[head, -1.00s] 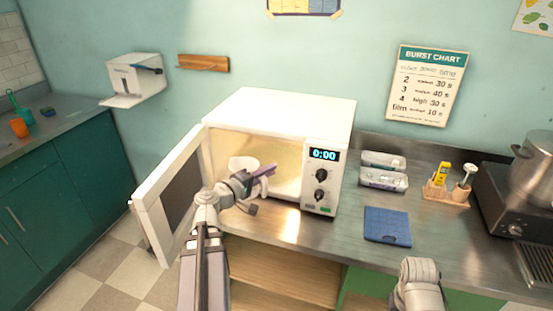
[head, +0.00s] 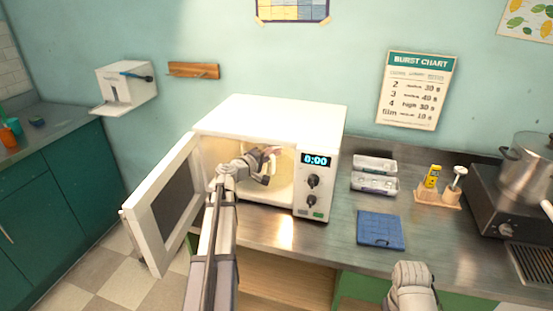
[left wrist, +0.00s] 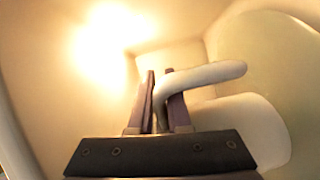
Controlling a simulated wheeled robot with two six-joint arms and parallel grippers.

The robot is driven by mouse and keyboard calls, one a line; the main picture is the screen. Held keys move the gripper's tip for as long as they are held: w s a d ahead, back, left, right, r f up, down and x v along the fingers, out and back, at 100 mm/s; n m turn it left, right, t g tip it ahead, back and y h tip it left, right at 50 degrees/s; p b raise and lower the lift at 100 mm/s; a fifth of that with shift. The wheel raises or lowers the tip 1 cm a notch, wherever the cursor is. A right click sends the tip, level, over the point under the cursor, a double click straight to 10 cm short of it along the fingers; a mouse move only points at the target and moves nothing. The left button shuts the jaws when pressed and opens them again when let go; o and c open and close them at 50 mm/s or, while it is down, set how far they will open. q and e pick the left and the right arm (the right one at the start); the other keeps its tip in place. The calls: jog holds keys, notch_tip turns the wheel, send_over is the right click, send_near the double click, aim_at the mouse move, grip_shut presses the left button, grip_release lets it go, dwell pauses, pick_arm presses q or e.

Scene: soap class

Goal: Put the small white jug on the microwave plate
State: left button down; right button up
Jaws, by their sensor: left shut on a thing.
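The white microwave (head: 272,122) stands on the counter with its door (head: 160,205) swung open to the left. My left gripper (head: 268,157) reaches inside its lit cavity. In the left wrist view, my left gripper (left wrist: 160,82) is shut on the curved handle of the small white jug (left wrist: 245,122). The jug's body is to the right of the fingers and partly cut off by the gripper. A pale round surface (left wrist: 270,50), which looks like the microwave plate, lies beyond the jug. I cannot tell whether the jug touches it.
The control panel (head: 315,185) borders the opening on the right. Bare counter lies before the microwave.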

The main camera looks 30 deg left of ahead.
pick_arm(q)
jog(key=f+b, duration=0.2)
jog(key=w+f+b, duration=0.1)
jog(key=shift+w+a+f+b, duration=0.15)
jog(key=shift+f+b, duration=0.2)
jog(key=shift+f, duration=0.05)
jog(key=shift+r, duration=0.15)
jog(key=c, duration=0.9)
grip_release()
jog(key=shift+o, duration=0.2)
jog(key=f+p+v, duration=0.1)
jog(key=v, duration=1.1)
jog(key=shift+r, duration=0.5)
